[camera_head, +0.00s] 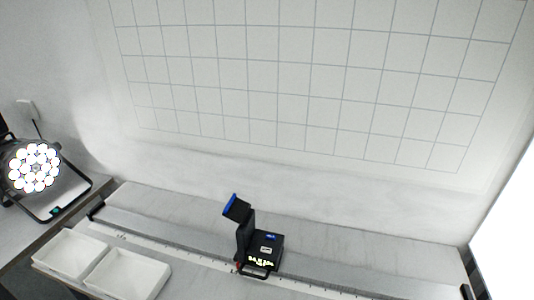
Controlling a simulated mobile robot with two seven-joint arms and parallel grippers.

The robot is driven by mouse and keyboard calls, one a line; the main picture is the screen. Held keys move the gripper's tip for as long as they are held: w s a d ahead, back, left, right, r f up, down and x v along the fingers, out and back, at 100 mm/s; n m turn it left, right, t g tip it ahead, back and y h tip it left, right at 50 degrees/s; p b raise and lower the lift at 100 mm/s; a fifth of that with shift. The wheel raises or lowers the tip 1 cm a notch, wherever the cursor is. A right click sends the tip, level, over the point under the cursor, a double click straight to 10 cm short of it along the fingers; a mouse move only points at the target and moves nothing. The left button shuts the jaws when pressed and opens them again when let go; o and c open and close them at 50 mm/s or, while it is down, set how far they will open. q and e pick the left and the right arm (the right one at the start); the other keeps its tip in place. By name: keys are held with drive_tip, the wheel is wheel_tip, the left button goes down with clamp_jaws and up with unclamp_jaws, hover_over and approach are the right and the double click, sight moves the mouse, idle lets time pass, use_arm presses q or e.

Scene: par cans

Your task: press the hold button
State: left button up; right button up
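A black meter-like device (245,240) stands on the bench rail at the lower middle, with a blue-faced head (236,207) tilted up at its left. Its top face carries a small blue mark (271,237), a small pale patch (266,250) and a lit yellow-green readout (261,261). Which of these is the hold button is too small to tell. Neither of my grippers is in view.
A lit par can (35,168) with many white lamps stands on its black bracket at the left. Two white trays, left (68,255) and right (126,274), sit at the lower left. The bench (370,251) right of the device is clear. A gridded wall (290,70) rises behind.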

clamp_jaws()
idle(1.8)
